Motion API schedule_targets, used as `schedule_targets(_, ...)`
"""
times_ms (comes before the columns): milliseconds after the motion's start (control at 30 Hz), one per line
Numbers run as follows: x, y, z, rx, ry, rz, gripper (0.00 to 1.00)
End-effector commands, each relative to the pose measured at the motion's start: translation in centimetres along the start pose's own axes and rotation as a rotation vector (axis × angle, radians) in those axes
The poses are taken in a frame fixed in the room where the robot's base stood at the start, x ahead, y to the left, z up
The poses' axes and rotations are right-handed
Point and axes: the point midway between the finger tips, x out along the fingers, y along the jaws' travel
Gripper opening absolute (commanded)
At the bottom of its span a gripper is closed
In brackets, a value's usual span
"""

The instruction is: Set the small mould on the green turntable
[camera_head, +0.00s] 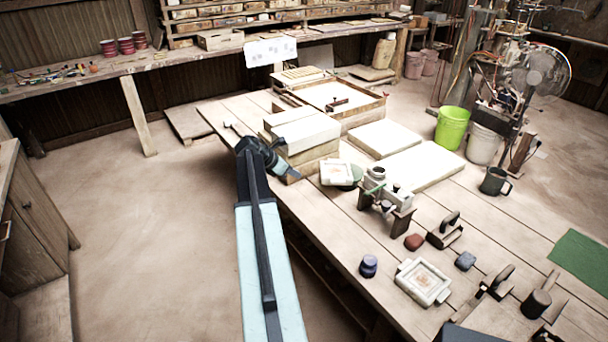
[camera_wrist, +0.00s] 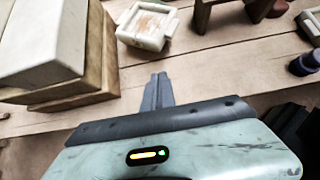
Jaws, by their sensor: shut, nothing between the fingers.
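The small mould (camera_head: 337,172), a pale square block with a brownish recess, lies near the table's left edge, beside the stacked blocks. It also shows at the top of the wrist view (camera_wrist: 147,22). The green turntable (camera_head: 357,176) is mostly hidden behind the mould; a green strip shows at its right. No green shows under the mould's near side in the wrist view, and I cannot tell whether the mould partly rests on the turntable. My gripper (camera_head: 294,177) is shut and empty, apart from the mould, on its near left side. Its closed fingers (camera_wrist: 158,78) point toward the mould.
Stacked pale blocks on wood (camera_head: 312,135) stand close behind my gripper. A press-like stand (camera_head: 388,197) is right of the mould. A larger mould (camera_head: 424,282), a purple jar (camera_head: 368,266) and hand tools occupy the near table. Bare planks lie between the jar and stacked blocks.

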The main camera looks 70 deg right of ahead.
Motion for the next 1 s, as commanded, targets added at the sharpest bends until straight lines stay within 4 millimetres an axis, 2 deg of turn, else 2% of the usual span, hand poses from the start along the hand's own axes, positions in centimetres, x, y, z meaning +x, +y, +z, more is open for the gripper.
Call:
schedule_targets(33,1.5,0.1,-0.5,0.001,0.001,-0.001,0.0)
schedule_targets(100,3.1,0.1,-0.6,0.002,0.001,-0.002,0.0)
schedule_targets(400,9.5,0.1,-0.7,0.002,0.001,0.0,0.0)
schedule_targets(500,10.0,0.2,1.2,0.001,0.001,0.0,0.0)
schedule_targets(600,10.8,0.1,2.1,0.002,0.001,0.0,0.0)
schedule_targets(1000,11.4,0.1,2.6,0.0,0.002,0.002,0.0)
